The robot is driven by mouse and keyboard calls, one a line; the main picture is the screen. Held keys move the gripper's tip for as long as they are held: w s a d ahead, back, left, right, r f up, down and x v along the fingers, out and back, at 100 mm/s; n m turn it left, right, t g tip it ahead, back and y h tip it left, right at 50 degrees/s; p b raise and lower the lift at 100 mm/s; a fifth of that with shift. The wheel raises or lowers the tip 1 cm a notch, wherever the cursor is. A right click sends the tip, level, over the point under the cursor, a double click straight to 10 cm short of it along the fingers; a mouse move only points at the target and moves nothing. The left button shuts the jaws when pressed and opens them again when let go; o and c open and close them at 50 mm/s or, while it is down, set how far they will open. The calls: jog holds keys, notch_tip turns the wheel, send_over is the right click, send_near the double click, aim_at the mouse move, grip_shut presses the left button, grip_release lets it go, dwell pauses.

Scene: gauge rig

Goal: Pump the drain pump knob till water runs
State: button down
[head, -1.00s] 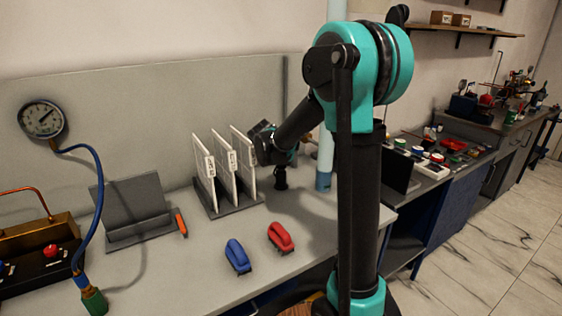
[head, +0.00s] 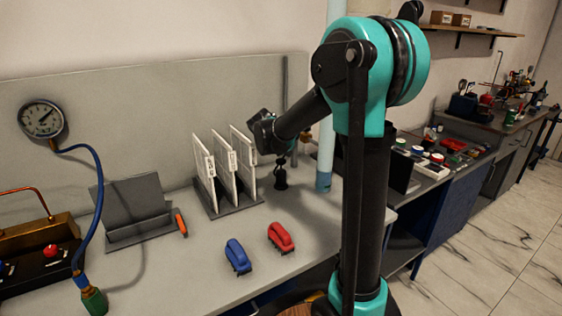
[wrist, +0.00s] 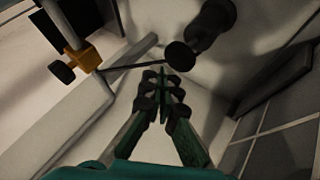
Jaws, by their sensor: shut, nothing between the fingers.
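A small black upright fitting (head: 281,180), which looks like the drain pump, stands on the bench right of the panel rack. In the wrist view a round dark knob (wrist: 180,55) sits beside a dark cylindrical body (wrist: 214,20). My gripper (wrist: 166,82) is shut and empty, its fingertips just short of the knob in that picture; I cannot tell whether they touch. In the head view the fingers are largely hidden by my forearm above the fitting. A pale blue tube (head: 325,155) stands to the right. No running water is visible.
A brass valve (wrist: 76,62) is at the wrist view's upper left. White panels in a rack (head: 228,208) stand left of my gripper. A gauge (head: 41,119) hangs at left.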

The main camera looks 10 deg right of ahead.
aim_at(281, 161)
jog(key=shift+r, duration=0.1)
jog(key=shift+r, duration=2.4)
jog(key=shift+s, duration=0.1)
